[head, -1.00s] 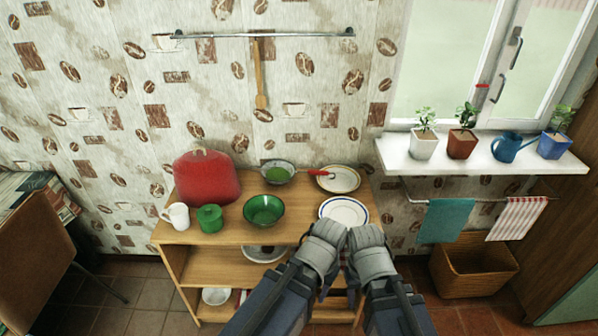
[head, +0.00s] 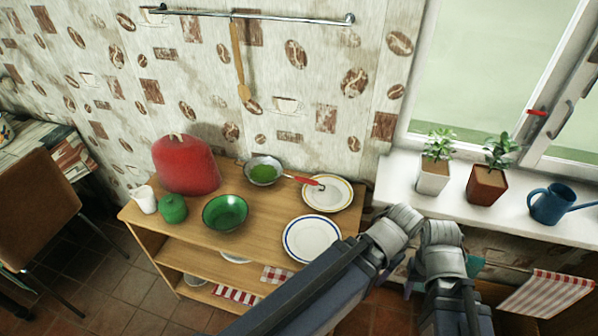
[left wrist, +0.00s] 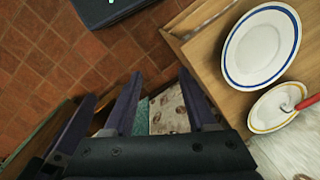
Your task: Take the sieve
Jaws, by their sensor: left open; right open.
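The sieve (head: 262,170) is a round bowl with a green inside and a red handle. It lies at the back of the wooden shelf top, handle pointing right over the yellow-rimmed plate (head: 335,197).
A blue-rimmed plate (head: 311,240), green bowl (head: 225,213), green pot (head: 173,209), white mug (head: 144,200) and red rounded object (head: 186,164) share the shelf top. Potted plants and a blue watering can (head: 551,204) stand on the sill (head: 400,176). A wooden spoon (head: 240,70) hangs above.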

